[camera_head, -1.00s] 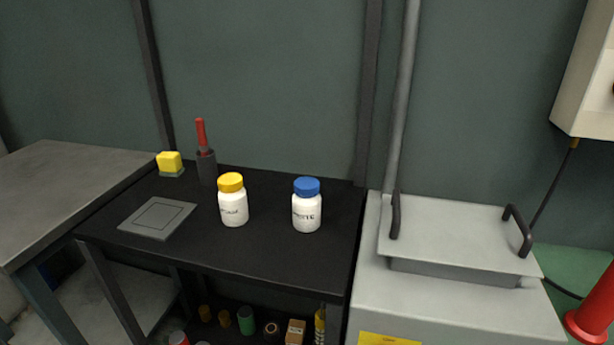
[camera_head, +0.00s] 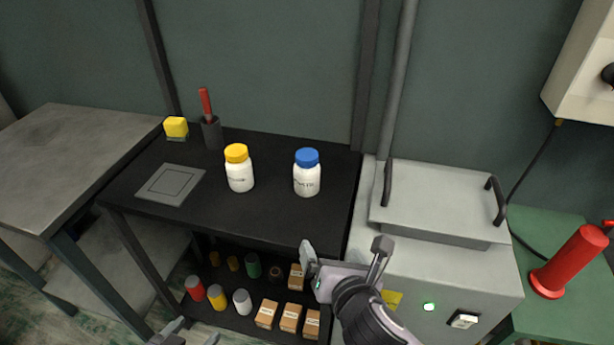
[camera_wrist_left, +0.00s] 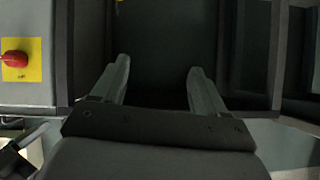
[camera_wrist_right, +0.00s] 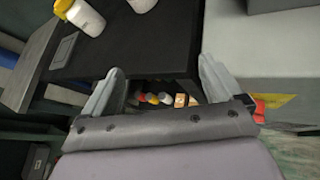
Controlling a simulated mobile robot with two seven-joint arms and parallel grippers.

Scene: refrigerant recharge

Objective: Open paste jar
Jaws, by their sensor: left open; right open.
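Two white jars stand upright on the black table. One has a blue lid (camera_head: 307,158) and a white body (camera_head: 306,181); its label is too blurred to read surely. The other jar (camera_head: 239,171) has a yellow lid and stands to its left. Both lids are on. The yellow-lidded jar also shows in the right wrist view (camera_wrist_right: 84,18). My right gripper (camera_head: 345,250) is open and empty, in front of the table's right end and below the jars in the picture. My left gripper (camera_head: 193,334) is open at the bottom edge, mostly out of frame, away from both jars.
The black table (camera_head: 270,215) has a grey square plate (camera_head: 171,184), a yellow sponge-like block (camera_head: 176,127) and a dark holder with a red-handled tool (camera_head: 211,131). A grey machine (camera_head: 440,262) adjoins on the right. Cans and boxes fill the lower shelf.

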